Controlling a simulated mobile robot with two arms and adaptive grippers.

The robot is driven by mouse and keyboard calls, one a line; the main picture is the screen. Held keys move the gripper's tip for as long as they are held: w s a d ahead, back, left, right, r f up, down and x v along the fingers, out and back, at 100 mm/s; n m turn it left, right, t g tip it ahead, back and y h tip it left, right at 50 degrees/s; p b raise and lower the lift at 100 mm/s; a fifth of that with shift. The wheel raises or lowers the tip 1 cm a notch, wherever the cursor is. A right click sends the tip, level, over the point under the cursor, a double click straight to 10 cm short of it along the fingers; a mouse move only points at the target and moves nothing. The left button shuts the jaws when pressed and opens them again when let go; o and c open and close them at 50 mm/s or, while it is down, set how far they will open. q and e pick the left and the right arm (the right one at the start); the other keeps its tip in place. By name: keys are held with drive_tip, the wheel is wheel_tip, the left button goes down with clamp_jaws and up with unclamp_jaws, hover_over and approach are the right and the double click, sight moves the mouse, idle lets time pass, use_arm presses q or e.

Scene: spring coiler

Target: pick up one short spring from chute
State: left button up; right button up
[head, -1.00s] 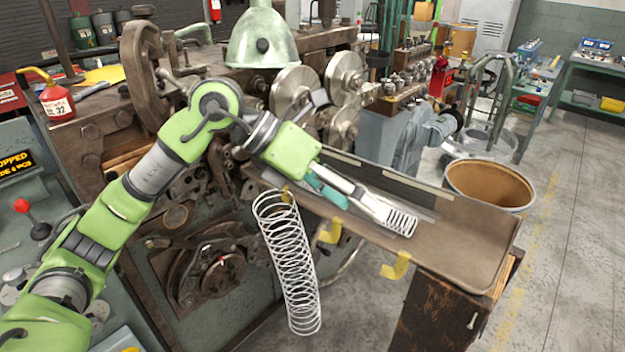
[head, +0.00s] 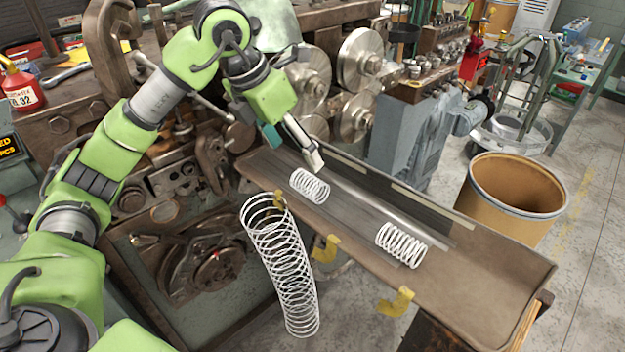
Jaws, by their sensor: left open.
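The chute (head: 485,275) is a long brown metal trough sloping from the machine towards the lower right. Two short white wire springs lie in it: one spring (head: 310,186) in the upper part, the other spring (head: 401,245) further down. My left gripper (head: 296,150) is open and empty, just above and behind the upper spring, with a visible gap to it. Its pale fingertip points down into the chute. A long white spring (head: 285,270) hangs from a yellow hook on the chute's front edge. My right gripper is not in view.
Empty yellow hooks (head: 396,302) stick out from the chute's front edge. A brown drum (head: 512,200) stands on the floor behind the chute's lower end. The coiling machine's rollers (head: 357,60) rise behind my left gripper. The chute's lower end is clear.

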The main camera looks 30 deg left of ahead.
sight(307, 178)
use_arm(q)
drive_tip(key=x, duration=0.4)
drive_tip(key=shift+f+p, duration=0.2)
drive_tip(key=shift+p, duration=0.15)
drive_tip(key=shift+w+d+f, duration=0.1)
drive_tip(key=shift+w+f, duration=0.05)
drive_tip(key=shift+f, duration=0.1)
drive_tip(key=shift+p+x, duration=0.75)
drive_tip(key=shift+x, duration=0.15)
drive_tip(key=shift+w+d+f+p, duration=0.15)
drive_tip(key=shift+f+p, duration=0.1)
drive_tip(key=shift+f, duration=0.35)
drive_tip(key=shift+s+d+f+p, duration=0.1)
drive_tip(key=shift+d+f+p, duration=0.1)
drive_tip(key=shift+f, duration=0.4)
drive_tip(key=shift+w+f, duration=0.3)
drive_tip(key=shift+f, duration=0.2)
drive_tip(key=c, duration=1.2)
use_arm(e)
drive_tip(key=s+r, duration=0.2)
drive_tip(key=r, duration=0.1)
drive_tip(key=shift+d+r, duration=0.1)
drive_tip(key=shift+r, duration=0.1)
